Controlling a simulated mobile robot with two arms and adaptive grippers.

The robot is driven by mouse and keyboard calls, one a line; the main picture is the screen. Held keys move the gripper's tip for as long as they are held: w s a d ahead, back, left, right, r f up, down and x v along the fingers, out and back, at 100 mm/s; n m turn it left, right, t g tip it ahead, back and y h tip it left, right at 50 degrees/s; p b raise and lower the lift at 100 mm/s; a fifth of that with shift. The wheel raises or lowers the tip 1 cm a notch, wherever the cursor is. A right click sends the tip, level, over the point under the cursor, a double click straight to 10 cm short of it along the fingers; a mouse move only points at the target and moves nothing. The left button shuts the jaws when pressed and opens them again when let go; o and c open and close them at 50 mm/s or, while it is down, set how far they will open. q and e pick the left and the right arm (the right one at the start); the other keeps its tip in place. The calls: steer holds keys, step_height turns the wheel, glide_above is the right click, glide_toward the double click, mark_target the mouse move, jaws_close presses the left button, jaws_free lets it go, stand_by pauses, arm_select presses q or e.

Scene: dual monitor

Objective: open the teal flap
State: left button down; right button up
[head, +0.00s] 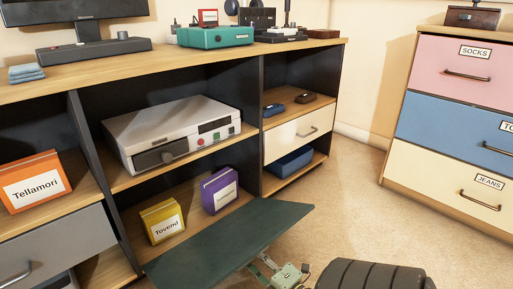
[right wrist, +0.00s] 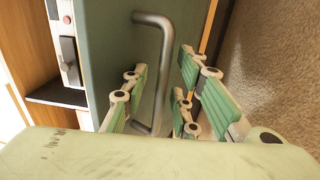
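The teal flap (head: 230,238) is folded down at the bottom of the middle cabinet section and sticks out roughly level over the carpet. Its grey bar handle (right wrist: 152,70) shows in the right wrist view on the flap's teal face (right wrist: 105,45). My right gripper (head: 268,267) is at the flap's outer edge, partly hidden beneath it in the head view. In the right wrist view, my right gripper (right wrist: 162,88) has its fingers spread on both sides of the handle, with gaps visible. My left gripper is not in view.
A yellow box (head: 162,221) and a purple box (head: 219,190) stand in the opened compartment, below a white device (head: 172,135). A grey drawer (head: 60,248) is at left and a cream drawer (head: 300,135) at right. Carpet (head: 350,200) lies clear before the dresser (head: 450,125).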

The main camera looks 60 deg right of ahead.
steer(key=shift+w+r, duration=0.1)
steer(key=v, duration=1.2)
